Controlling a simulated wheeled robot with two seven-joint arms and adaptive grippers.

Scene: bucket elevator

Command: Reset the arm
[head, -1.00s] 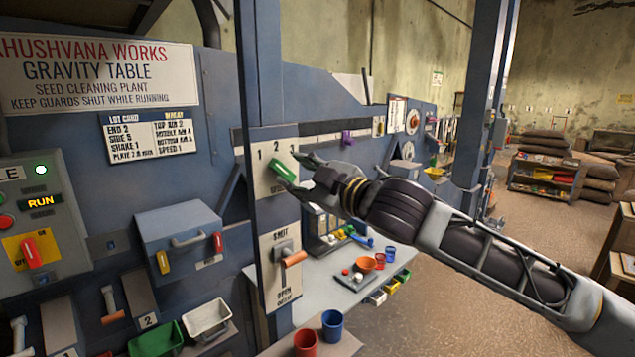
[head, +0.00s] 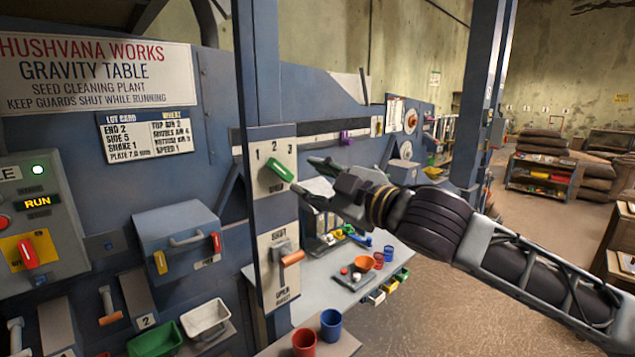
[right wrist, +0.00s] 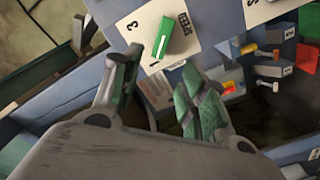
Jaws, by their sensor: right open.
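My right gripper (head: 312,178) comes in from the right in the head view, with its fingers spread and nothing between them. It is just right of the green knob (head: 279,170) on the white 1-2-3 plate (head: 262,182), apart from it. In the right wrist view the open fingers (right wrist: 158,95) point toward the plate, and the green knob (right wrist: 164,37) shows beyond them. In the head view the knob slants from upper left to lower right. My left gripper is out of view.
A SHUT/OPEN lever with an orange handle (head: 291,258) is below the plate. A blue post (head: 256,80) stands behind it. A red cup (head: 305,343) and a blue cup (head: 331,324) stand on the ledge below. The bench (head: 338,295) behind holds bowls and small parts. Open floor lies to the right.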

